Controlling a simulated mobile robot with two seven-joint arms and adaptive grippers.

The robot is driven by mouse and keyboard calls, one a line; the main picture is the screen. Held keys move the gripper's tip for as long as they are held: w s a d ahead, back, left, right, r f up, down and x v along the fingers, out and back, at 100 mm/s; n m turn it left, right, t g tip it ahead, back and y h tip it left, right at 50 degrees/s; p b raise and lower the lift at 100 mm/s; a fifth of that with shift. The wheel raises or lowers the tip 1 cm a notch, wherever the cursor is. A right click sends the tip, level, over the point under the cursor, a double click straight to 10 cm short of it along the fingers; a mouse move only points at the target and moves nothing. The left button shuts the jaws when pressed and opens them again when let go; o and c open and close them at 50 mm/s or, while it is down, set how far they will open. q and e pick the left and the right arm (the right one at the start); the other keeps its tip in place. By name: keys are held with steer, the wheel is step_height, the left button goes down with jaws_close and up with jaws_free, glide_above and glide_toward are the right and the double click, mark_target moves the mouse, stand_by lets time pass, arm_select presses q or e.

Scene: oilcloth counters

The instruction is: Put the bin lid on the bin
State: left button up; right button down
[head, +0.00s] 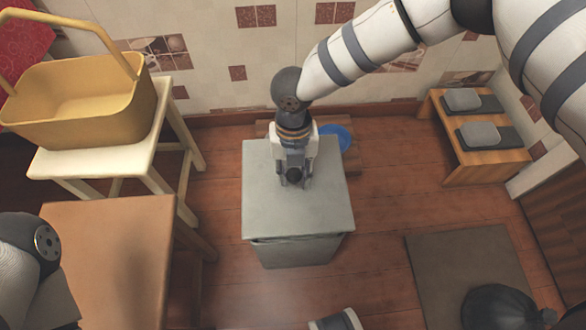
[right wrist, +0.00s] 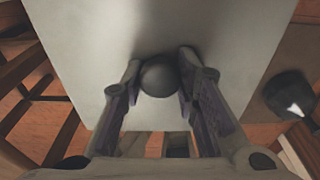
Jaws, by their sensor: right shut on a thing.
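The bin lid (head: 300,217) is a flat grey rectangular plate with a small dark round knob (right wrist: 160,76) at its middle. My right gripper (head: 295,180) points down from above and is shut on this knob, with one finger on each side in the right wrist view (right wrist: 160,68). The grey bin (head: 298,253) stands on the floor directly under the lid; only its front shows. The lid looks level and roughly lined up over the bin. I cannot tell whether it rests on the rim or hangs just above. My left gripper is out of view.
A yellow basket (head: 85,100) sits on a cream stool (head: 150,150) at left, near a brown table (head: 115,250). A blue round thing (head: 340,136) lies behind the bin. A low wooden bench (head: 475,150) and a dark mat (head: 440,265) are at right. Floor beside the bin is clear.

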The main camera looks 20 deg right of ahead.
mark_target(294, 185)
step_height(294, 185, down, 3)
steer(key=shift+r+b, duration=0.1)
steer(key=shift+b, duration=0.9)
steer(key=shift+f+b, duration=0.45)
steer(key=shift+f, duration=0.75)
steer(key=c, duration=1.2)
jaws_free()
